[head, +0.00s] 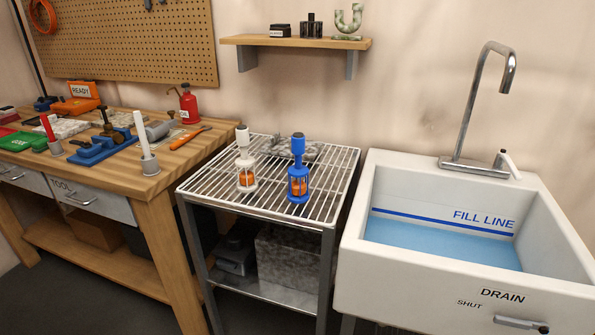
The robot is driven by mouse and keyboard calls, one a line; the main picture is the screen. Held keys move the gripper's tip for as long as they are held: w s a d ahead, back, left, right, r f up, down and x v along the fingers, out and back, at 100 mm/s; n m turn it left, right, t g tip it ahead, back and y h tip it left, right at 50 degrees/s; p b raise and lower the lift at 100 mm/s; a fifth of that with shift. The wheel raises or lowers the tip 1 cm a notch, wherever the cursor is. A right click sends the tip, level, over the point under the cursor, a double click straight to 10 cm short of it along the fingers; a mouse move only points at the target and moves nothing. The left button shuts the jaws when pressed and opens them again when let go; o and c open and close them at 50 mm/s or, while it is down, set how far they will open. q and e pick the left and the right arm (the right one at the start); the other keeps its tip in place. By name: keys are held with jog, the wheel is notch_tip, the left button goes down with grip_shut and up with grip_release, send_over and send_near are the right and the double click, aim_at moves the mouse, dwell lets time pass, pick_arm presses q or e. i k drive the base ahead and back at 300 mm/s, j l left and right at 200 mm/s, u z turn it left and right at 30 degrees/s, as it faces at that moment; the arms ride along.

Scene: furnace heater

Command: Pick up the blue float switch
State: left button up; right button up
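The blue float switch (298,172) stands upright on the wire rack table (327,185), right of the rack's middle. It has a blue cap and stem and a blue cage with an orange float inside. A similar white float switch (245,163), also with an orange float, stands upright to its left, with a gap between them. Neither of my grippers shows in the head view.
A white sink (395,262) with blue water and a tap (480,110) stands to the right. A wooden workbench (190,160) with tools stands to the left. A grey object (290,148) lies at the rack's back. A wall shelf (297,42) hangs above.

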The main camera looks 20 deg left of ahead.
aim_at(298, 193)
jog(key=i, duration=0.35)
jog(key=i+u, duration=0.15)
jog(key=u, duration=0.3)
jog(key=i+l+u, duration=0.15)
jog(key=u, duration=0.3)
